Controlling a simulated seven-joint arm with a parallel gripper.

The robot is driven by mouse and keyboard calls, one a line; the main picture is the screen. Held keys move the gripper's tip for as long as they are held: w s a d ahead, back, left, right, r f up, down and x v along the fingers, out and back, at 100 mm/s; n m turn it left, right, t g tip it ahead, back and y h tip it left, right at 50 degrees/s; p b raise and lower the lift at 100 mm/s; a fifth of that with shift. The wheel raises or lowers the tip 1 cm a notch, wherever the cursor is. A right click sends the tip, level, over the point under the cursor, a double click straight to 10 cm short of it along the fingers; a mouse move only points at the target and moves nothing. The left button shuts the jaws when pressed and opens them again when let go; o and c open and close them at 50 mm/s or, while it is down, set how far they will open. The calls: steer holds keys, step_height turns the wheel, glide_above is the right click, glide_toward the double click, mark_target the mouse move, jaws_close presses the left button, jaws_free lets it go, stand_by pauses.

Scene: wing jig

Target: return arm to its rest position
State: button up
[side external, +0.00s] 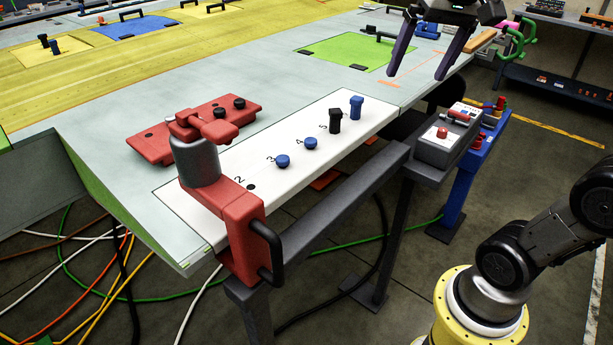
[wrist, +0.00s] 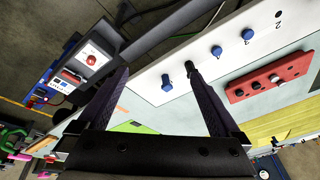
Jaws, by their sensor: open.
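My gripper (side external: 424,62) shows at the top of the side view, above the far right part of the wing, with its two dark fingers spread and nothing between them. In the wrist view my gripper (wrist: 160,98) is open, its fingers reaching over the scene. The white strip (side external: 300,155) on the wing edge carries blue and black pegs. A tall blue peg (side external: 356,107) and a black peg (side external: 335,121) stand near the far end. Two low blue pegs (side external: 310,143) sit near labels 3 and 4. An empty hole (side external: 250,187) is by label 2.
A red clamp (side external: 240,215) grips the near wing corner. A red block (side external: 190,130) with dark knobs lies on the wing. A control box (side external: 445,140) with a red button stands right of the wing edge. A grey rail (side external: 330,215) runs along the front.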

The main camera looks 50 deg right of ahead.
steer(key=s+a+f+n, duration=0.2)
steer(key=f, duration=0.3)
steer(key=s+a+f+n+t, duration=0.1)
steer(key=s+a+f+n, duration=0.2)
steer(key=f, duration=0.1)
steer(key=s+a+f+n+t+y, duration=0.1)
steer(key=s+a+f+n, duration=0.1)
steer(key=f, duration=0.3)
steer(key=shift+s+a+f+n, duration=0.4)
steer(key=shift+s+n, duration=0.2)
steer(key=shift+s, duration=0.15)
